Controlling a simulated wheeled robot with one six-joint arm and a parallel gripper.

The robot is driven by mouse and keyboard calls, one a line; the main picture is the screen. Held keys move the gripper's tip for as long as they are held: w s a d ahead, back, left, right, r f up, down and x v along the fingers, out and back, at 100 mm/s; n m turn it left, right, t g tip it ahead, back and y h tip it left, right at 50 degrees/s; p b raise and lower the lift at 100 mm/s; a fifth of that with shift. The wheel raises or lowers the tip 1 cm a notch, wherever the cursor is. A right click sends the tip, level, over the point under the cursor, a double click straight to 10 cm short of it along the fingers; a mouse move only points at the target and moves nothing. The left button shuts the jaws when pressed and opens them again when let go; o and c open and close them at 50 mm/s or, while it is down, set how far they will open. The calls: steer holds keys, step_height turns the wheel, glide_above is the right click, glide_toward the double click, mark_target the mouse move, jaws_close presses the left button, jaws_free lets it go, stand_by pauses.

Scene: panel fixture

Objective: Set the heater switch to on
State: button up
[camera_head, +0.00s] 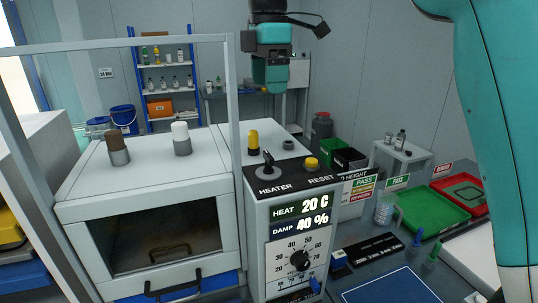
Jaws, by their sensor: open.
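The heater switch (267,163) is a small black toggle on a round grey base, on top of the control box beside the printed word HEATER. Its lever sticks up and leans slightly left and away; no on or off mark is readable. My gripper (271,92) is teal and hangs high above and behind the switch in the picture, clear of it. It is open, and nothing shows between its jaws.
A yellow RESET button (311,163) sits right of the switch. A yellow-topped post (253,141) stands just behind. A grey frame post (233,110) rises at left beside a white windowed cabinet (145,190). My arm fills the right side.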

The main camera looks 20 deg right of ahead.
mark_target(269, 154)
step_height(269, 154, down, 16)
steer(key=b, duration=1.4)
steer(key=shift+r, duration=0.2)
steer(key=c, duration=0.9)
